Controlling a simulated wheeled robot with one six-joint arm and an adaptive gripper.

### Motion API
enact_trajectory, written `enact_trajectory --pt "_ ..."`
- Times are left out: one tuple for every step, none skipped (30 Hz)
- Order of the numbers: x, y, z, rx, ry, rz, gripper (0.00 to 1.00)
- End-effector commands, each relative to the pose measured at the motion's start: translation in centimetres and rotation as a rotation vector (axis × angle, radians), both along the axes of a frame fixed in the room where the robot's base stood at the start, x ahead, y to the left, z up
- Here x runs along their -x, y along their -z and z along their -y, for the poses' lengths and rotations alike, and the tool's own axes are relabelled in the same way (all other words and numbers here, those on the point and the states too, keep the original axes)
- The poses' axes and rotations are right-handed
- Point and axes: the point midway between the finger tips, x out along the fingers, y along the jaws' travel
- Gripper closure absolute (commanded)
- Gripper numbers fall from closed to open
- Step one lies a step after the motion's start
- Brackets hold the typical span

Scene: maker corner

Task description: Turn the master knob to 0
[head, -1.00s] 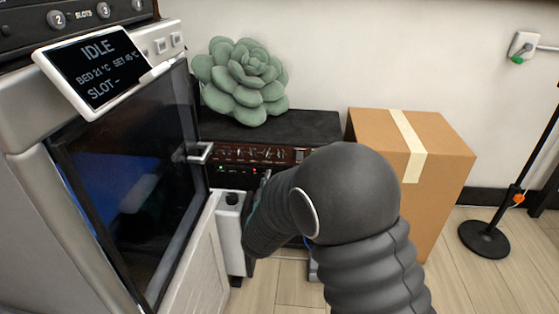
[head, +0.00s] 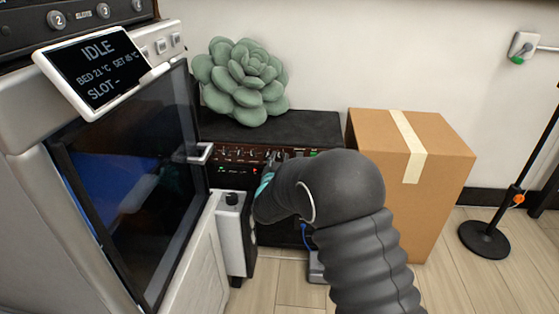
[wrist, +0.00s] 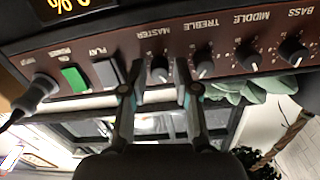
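The master knob (wrist: 160,68) is a small dark knob with a pale pointer, on the brown amplifier panel (wrist: 230,48). The wrist view shows the panel upside down. My gripper (wrist: 154,72) is open, with one finger on each side of the master knob; I see gaps and cannot tell any contact. The right finger is close to the treble knob (wrist: 204,66), the left finger close to the grey play button (wrist: 107,72). In the head view my gripper (head: 268,182) is at the amplifier front (head: 228,153), and my arm hides the master knob.
The middle knob (wrist: 250,60), bass knob (wrist: 293,52), green power button (wrist: 74,78) and input plug (wrist: 40,88) line the panel. An amber display (wrist: 70,6) is partly cut off. A carton (head: 440,155) stands right; the printer door (head: 130,190) is left. A plush succulent (head: 243,80) sits on top.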

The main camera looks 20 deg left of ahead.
Motion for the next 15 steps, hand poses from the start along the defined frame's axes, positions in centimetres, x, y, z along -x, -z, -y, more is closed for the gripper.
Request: enact_trajectory --pt "0.01 -0.02 0.01 0.000 0.000 0.000 0.75" --pt "0.01 -0.02 0.01 0.000 0.000 0.000 0.82" --pt "0.01 -0.02 0.01 0.000 0.000 0.000 0.92" --pt "0.01 -0.02 0.01 0.000 0.000 0.000 1.00" --pt "0.01 -0.03 0.02 0.000 0.000 0.000 1.00" --pt "0.01 -0.03 0.02 0.000 0.000 0.001 1.00" --pt "0.01 -0.03 0.02 0.000 0.000 0.001 1.00" --pt "0.01 -0.03 0.02 0.000 0.000 0.001 1.00" --pt "0.01 -0.04 0.02 0.000 0.000 0.001 1.00" --pt "0.01 -0.04 0.02 0.001 0.000 0.001 1.00" --pt "0.01 -0.04 0.02 0.003 0.000 0.002 1.00" --pt "0.01 -0.04 0.01 0.006 0.000 0.002 1.00" --pt "0.01 -0.04 0.01 0.011 0.000 0.003 1.00" --pt "0.01 -0.05 0.01 0.015 0.000 0.004 1.00" --pt "0.01 -0.05 0.01 0.026 0.000 0.007 1.00"
